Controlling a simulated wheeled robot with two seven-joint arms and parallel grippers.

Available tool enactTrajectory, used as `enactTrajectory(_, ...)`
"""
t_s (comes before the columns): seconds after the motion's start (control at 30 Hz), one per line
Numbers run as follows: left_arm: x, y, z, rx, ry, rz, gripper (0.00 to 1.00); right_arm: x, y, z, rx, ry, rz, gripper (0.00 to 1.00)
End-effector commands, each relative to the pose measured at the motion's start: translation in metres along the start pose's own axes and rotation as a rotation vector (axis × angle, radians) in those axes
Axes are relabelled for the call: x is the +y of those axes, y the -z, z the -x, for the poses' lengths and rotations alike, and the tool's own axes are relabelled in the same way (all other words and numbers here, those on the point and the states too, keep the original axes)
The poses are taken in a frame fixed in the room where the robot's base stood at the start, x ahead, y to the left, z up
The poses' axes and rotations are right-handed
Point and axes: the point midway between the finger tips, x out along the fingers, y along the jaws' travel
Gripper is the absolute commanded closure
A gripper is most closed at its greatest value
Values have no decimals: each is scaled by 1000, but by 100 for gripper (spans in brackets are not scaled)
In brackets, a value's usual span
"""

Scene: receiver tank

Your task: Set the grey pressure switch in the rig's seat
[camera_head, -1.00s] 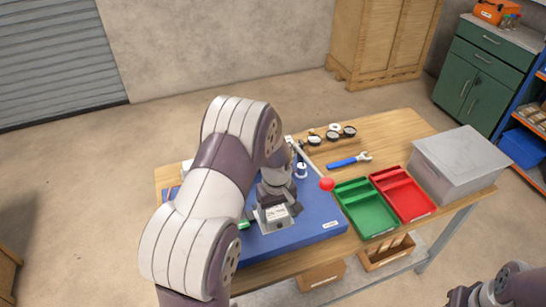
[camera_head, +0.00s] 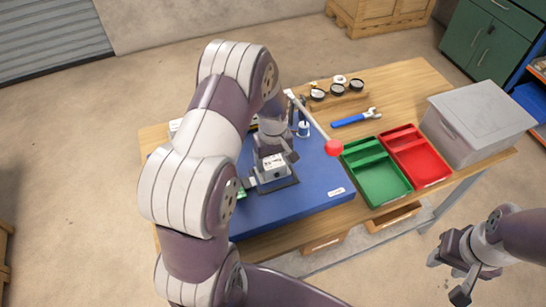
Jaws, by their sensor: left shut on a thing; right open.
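The grey pressure switch (camera_head: 270,171) is a small box with a pale, printed face, low over the blue board of the rig (camera_head: 300,205). My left gripper (camera_head: 272,160) is shut on it, coming from above and behind. A dark flat patch (camera_head: 284,187) shows on the board just in front of the switch; I cannot tell whether it is the seat or whether the switch touches it. My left arm hides the board's left part. My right gripper (camera_head: 452,277) is open and empty at the lower right, away from the table.
A lever with a red ball (camera_head: 334,147) rises close to the right of my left gripper. A green tray (camera_head: 378,180), a red tray (camera_head: 418,160) and a grey box (camera_head: 478,128) stand right. A blue wrench (camera_head: 355,118) and several round parts in a wooden holder (camera_head: 337,101) lie behind.

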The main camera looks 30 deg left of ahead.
Motion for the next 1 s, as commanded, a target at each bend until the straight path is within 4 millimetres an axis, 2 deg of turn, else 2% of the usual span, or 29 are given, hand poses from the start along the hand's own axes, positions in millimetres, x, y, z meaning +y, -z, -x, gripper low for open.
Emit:
enactTrajectory(0.1, 1, 1, -6, 1, -1, 0, 70, 0, 0, -3, 1, 0, 0, 57)
enactTrajectory(1.0, 1, -3, -5, 2, -1, 0, 70, 0, 1, 5, 1, 0, 0, 57)
